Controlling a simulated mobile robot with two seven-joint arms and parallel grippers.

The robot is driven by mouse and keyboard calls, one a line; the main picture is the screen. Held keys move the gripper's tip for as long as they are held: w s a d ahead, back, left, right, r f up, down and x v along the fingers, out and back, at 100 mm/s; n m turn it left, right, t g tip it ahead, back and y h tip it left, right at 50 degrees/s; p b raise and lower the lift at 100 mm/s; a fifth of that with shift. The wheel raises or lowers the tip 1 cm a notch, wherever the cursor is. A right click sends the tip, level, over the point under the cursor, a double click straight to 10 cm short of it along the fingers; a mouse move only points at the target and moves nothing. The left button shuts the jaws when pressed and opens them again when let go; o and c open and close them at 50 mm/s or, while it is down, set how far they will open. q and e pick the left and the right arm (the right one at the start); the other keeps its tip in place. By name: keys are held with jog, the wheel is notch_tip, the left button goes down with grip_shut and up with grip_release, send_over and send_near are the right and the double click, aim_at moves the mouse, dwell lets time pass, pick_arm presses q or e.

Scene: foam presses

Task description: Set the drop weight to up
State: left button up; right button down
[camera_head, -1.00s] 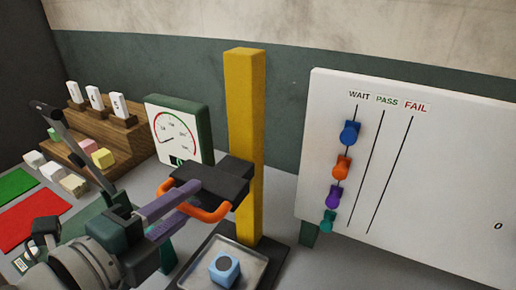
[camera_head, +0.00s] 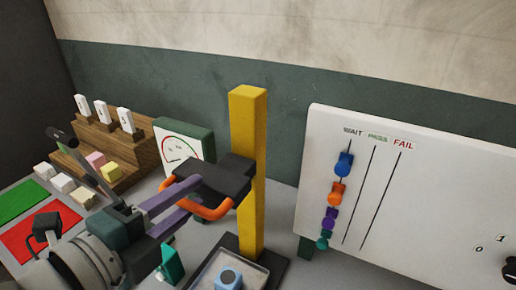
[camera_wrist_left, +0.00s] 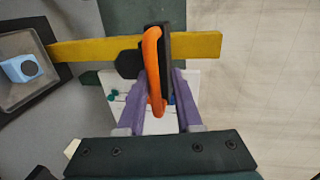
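The drop weight (camera_head: 225,177) is a black block with orange handles on a yellow post (camera_head: 248,120). The dark weight body shows beside the handle, and the exact finger contact is partly hidden. A blue cube (camera_head: 228,280) with a dark round top sits on the tray under the weight. My right gripper is not in view.
A dial gauge (camera_head: 186,140) stands behind my left arm. A white board (camera_head: 440,180) with WAIT, PASS and FAIL lines and coloured knobs stands right. Wooden steps (camera_head: 135,150) with foam blocks, a green mat (camera_head: 22,198) and a red mat (camera_head: 42,235) lie left.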

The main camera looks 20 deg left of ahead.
pick_arm(q)
jog(key=shift+o, duration=1)
jog(key=shift+f, duration=0.1)
jog(key=shift+s, duration=0.1)
jog(key=shift+s, duration=0.35)
jog(key=b+v, duration=0.2)
jog(key=v, duration=0.7)
